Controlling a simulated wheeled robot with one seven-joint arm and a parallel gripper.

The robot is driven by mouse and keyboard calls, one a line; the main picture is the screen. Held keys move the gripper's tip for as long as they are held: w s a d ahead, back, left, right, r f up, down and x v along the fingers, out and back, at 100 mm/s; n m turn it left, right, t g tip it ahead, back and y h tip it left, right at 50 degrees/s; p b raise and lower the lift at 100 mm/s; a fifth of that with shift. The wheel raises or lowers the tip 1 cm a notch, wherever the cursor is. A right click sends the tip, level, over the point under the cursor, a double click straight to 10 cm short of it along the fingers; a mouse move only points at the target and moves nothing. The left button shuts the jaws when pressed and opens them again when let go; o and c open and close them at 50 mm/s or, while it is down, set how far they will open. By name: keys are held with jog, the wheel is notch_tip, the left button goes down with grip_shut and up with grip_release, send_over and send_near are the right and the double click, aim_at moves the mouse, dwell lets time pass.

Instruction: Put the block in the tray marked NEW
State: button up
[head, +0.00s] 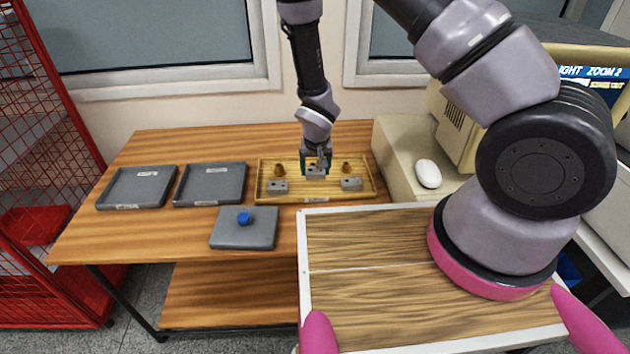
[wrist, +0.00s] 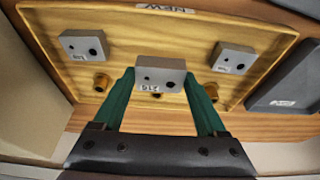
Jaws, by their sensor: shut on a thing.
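My gripper (head: 316,165) reaches down over the wooden tray (head: 262,198). Its green fingers (wrist: 160,100) are shut on a grey block (wrist: 160,68) with two dark holes and a small label, hard to read. The held block (head: 315,172) is at the middle of the wooden tray; I cannot tell whether it touches the floor. An upside-down label on this tray in the wrist view seems to read NEW (wrist: 167,8). Two similar grey blocks, left (head: 277,187) and right (head: 351,184), lie in the same tray with brass pieces (head: 279,170).
Two empty grey trays, left (head: 140,187) and nearer (head: 210,184), sit left of the wooden tray, their labels too small to read. A beige machine with a white mouse (head: 428,173) stands to the right.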

aim_at(315, 178)
jog(key=shift+f, duration=2.4)
jog(key=shift+f, duration=0.1)
jog(key=o, duration=1.4)
